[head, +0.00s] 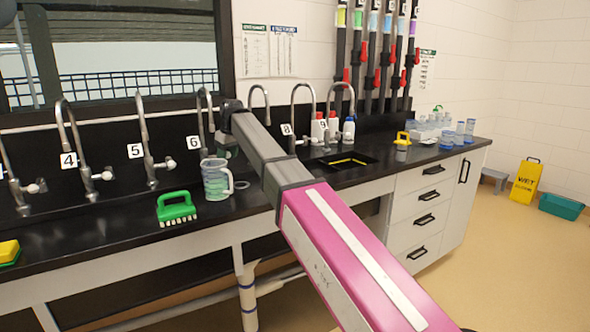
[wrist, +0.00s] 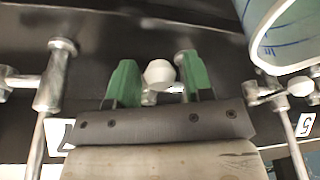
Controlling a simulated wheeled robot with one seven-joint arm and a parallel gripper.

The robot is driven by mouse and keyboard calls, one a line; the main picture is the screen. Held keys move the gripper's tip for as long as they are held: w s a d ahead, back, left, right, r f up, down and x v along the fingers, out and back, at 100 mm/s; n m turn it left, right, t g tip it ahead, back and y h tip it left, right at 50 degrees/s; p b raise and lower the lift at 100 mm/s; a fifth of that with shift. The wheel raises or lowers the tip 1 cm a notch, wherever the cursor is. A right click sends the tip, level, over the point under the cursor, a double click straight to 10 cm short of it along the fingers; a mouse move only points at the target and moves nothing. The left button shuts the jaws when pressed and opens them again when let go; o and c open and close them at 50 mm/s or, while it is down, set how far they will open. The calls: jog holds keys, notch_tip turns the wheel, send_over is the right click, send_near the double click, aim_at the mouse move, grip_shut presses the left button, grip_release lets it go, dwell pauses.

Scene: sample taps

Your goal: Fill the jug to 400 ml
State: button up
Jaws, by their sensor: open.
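A clear jug (head: 216,181) with a handle stands upright on the black counter near the tap labelled 6 (head: 205,120). Its fill level cannot be read. The wrist view shows part of the jug (wrist: 287,35) with blue scale marks at the upper right. My gripper (wrist: 158,75) has two green fingers standing apart. A white tap knob (wrist: 160,73) shows between them; I cannot tell whether either finger touches it or which tap it belongs to. In the head view my arm ends by tap 6 and hides most of the gripper.
A green brush (head: 176,208) lies left of the jug, and a yellow sponge (head: 9,252) farther left. Several other taps line the wall. A sink (head: 345,160) and several containers (head: 445,128) are at the right. Another tap fitting (wrist: 52,75) shows left of my fingers.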

dwell(0.4)
jog(key=shift+w+d, duration=1.4)
jog(key=shift+w, duration=0.3)
jog(key=shift+s, duration=0.1)
dwell(2.9)
jog(key=shift+s+a, duration=0.9)
jog(key=shift+s, duration=0.3)
dwell(0.9)
